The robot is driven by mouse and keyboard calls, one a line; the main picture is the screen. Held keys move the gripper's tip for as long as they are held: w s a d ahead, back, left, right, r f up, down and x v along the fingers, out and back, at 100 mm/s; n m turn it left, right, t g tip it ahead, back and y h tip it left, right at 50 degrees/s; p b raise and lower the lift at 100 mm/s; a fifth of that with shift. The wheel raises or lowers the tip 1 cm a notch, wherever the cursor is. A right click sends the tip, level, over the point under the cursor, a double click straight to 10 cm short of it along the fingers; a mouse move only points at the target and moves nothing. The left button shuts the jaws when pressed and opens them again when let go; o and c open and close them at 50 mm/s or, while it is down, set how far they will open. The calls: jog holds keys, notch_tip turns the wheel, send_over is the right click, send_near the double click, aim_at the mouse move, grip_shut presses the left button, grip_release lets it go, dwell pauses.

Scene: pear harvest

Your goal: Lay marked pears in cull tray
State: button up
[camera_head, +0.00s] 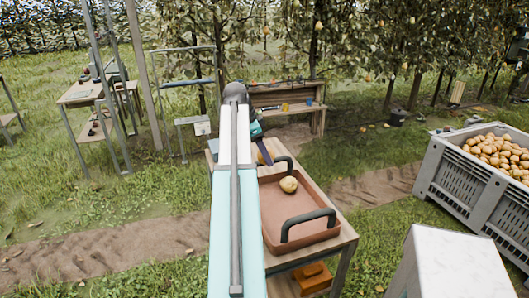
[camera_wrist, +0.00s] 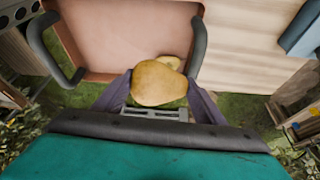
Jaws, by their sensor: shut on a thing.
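My gripper (camera_wrist: 158,88) is shut on a yellow-brown pear (camera_wrist: 157,84), with one purple finger on each side of it. In the head view, my gripper (camera_head: 266,155) is by the far end of the reddish-brown cull tray (camera_head: 305,231). The tray has two dark handles and lies on a wooden table. Another pear (camera_head: 289,184) lies in the tray near its far handle. In the wrist view this second pear (camera_wrist: 170,61) is mostly hidden behind the held one. I cannot make out a mark on either pear.
A grey crate (camera_head: 445,190) full of pears stands at the right. A white box-like block (camera_head: 452,262) is at the lower right. A wooden bench (camera_head: 290,98) with small items stands beyond the tray table. Most of the tray floor is clear.

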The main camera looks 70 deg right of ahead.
jog(key=shift+f+b, duration=2.45)
jog(key=shift+f, duration=3.9)
jog(key=o, duration=1.3)
jog(key=shift+c, duration=0.2)
jog(key=b+v, duration=0.1)
jog(key=v, duration=1.2)
jog(key=shift+r+b, duration=0.3)
jog(key=shift+r, duration=0.1)
jog(key=shift+w+a, duration=0.1)
